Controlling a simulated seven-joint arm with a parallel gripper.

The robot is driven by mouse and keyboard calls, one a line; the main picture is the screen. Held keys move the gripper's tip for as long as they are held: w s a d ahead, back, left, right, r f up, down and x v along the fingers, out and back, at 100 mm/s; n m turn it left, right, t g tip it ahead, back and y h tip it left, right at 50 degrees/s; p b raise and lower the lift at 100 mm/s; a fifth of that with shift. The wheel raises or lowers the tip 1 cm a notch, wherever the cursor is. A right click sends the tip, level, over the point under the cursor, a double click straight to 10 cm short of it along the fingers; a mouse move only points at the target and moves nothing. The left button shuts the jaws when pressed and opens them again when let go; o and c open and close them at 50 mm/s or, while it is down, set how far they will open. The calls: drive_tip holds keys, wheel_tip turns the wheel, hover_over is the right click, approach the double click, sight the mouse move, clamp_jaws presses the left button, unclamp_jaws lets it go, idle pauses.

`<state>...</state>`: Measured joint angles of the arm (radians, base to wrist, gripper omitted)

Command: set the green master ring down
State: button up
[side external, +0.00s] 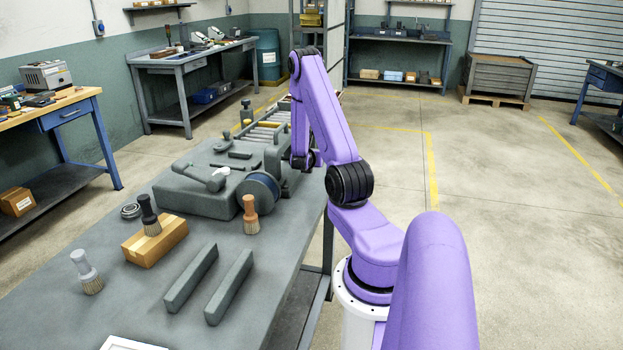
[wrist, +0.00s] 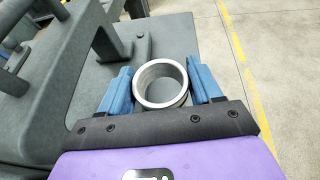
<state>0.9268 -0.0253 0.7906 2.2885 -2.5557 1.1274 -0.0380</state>
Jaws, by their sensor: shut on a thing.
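A ring (wrist: 160,104) sits between the two blue fingers of my gripper (wrist: 162,83) in the wrist view. It looks bare grey metal, not green, and the fingers are shut on its outside. A dark grey surface shows through its hole; I cannot tell whether the ring touches it. In the side view my gripper and this ring are hidden behind the grinder and my arm. No green ring shows in either view.
The grey grinder (side external: 203,194) stands on the workbench (side external: 100,325), with a dark wheel (side external: 262,190). The wrist view shows floor beyond the right finger.

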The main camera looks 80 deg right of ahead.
drive_tip(key=shift+f, duration=2.95)
drive_tip(key=shift+f, duration=0.6)
drive_tip(key=o, duration=0.9)
drive_tip(key=shift+w, duration=0.1)
drive_tip(key=shift+r, duration=0.5)
drive_tip(key=v, duration=0.7)
drive_tip(key=shift+a+r, duration=0.2)
drive_tip(key=shift+r, duration=0.05)
